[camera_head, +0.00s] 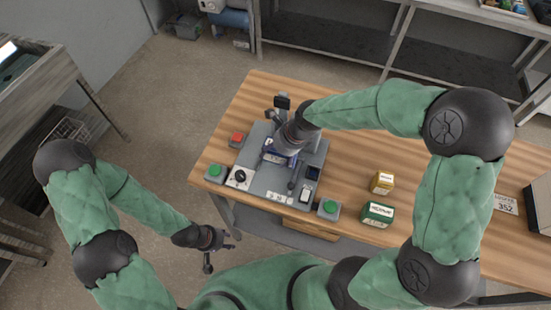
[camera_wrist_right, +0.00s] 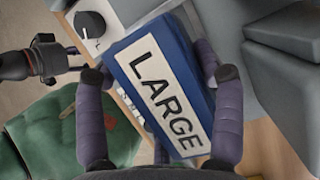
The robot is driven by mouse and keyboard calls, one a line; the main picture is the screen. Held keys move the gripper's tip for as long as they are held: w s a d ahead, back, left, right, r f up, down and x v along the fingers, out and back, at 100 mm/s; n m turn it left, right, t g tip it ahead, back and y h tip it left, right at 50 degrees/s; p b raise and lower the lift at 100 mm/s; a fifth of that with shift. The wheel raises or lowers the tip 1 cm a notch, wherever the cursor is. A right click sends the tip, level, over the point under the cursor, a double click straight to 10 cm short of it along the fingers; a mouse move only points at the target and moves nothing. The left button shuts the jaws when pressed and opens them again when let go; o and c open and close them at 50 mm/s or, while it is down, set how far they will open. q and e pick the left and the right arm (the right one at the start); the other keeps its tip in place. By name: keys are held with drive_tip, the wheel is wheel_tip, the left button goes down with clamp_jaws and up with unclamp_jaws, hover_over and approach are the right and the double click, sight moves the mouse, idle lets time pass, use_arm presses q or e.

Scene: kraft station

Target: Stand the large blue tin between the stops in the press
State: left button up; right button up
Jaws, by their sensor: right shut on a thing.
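The large blue tin (camera_wrist_right: 163,87), with a white label reading LARGE, lies between the two fingers of my right gripper (camera_wrist_right: 160,105), which is shut on it. In the head view the tin (camera_head: 279,157) shows as a blue patch below my right gripper (camera_head: 284,150), over the middle of the grey press (camera_head: 262,182). I cannot tell whether the tin touches the press; the gripper hides much of it. The stops are not clear in the head view; grey blocks (camera_wrist_right: 285,35) stand beside the tin in the wrist view. My left gripper (camera_head: 219,250) is open and empty, away from the table.
Green buttons (camera_head: 215,172) and (camera_head: 328,208) flank the press front, and a red button (camera_head: 237,138) is at its left. A yellow box (camera_head: 382,182) and a green box (camera_head: 377,214) stand right of it.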

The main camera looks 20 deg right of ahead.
sight(275, 158)
drive_tip(key=shift+w+a+f, duration=0.1)
drive_tip(key=shift+w+f, duration=0.1)
drive_tip(key=shift+f, duration=0.25)
drive_tip(key=shift+f+b, duration=0.4)
drive_tip(key=shift+f, duration=0.9)
drive_tip(key=shift+f, duration=0.15)
drive_tip(key=o, duration=1.3)
drive_tip(key=shift+o, duration=0.2)
drive_tip(key=p+v, duration=0.2)
drive_tip(key=v, duration=1)
drive_tip(key=shift+p, duration=0.35)
